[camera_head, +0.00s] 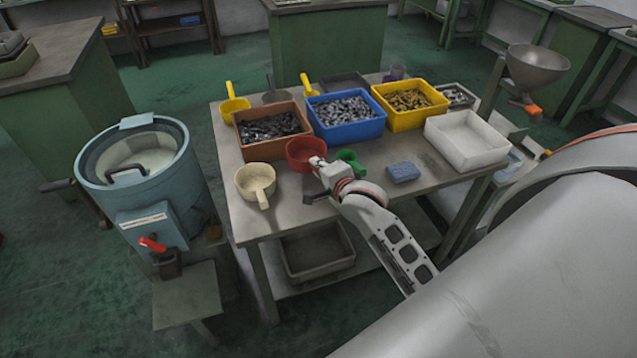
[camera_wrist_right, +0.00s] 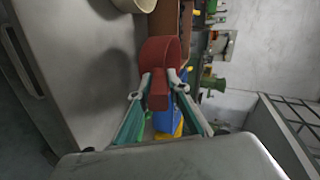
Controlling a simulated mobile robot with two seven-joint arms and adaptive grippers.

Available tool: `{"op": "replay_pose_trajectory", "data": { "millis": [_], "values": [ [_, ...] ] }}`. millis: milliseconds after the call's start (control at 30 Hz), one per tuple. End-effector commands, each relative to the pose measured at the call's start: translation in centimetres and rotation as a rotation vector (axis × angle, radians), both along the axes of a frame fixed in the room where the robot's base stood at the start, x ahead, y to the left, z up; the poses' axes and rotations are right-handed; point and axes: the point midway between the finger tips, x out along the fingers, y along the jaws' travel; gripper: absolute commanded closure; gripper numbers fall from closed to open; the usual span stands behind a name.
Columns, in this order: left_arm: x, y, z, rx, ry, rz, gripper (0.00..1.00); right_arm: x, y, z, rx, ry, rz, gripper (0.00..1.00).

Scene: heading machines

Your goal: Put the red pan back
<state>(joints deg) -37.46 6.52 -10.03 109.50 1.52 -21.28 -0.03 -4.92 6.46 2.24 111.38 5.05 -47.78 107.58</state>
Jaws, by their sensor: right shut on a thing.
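The red pan (camera_head: 301,151) is at the front of the work table, just in front of the brown and blue bins. My right gripper (camera_head: 318,163) reaches in from the right and is shut on the pan's handle. In the right wrist view the red pan (camera_wrist_right: 160,55) stands ahead of the fingers, and my right gripper (camera_wrist_right: 159,88) has its two fingertips on either side of the handle. Whether the pan touches the table top is hard to tell. My left gripper is not in view.
A cream pan (camera_head: 255,184) is left of the red pan. A green scoop (camera_head: 349,158) and a blue sponge (camera_head: 403,171) lie to the right. Brown (camera_head: 270,146), blue (camera_head: 346,128) and yellow (camera_head: 411,118) bins of parts stand behind, with an empty white bin (camera_head: 467,153) at right.

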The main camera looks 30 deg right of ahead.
Motion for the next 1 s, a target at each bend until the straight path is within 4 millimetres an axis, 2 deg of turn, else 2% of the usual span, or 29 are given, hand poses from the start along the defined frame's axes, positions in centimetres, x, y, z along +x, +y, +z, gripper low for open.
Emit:
{"op": "replay_pose_trajectory", "data": {
  "millis": [500,933,967,1000],
  "values": [
    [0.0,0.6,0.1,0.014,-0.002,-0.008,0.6,0.0,0.0,-5.6,-0.001,-0.001,-0.001,1.0],
    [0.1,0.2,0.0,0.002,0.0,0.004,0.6,0.1,0.0,-6.2,0.002,-0.002,0.0,1.0],
    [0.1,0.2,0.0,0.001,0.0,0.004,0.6,0.0,0.0,-6.2,0.002,-0.001,-0.001,0.78],
    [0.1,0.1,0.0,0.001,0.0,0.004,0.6,0.0,0.0,-6.2,0.001,-0.001,0.0,0.68]
  ]
}}
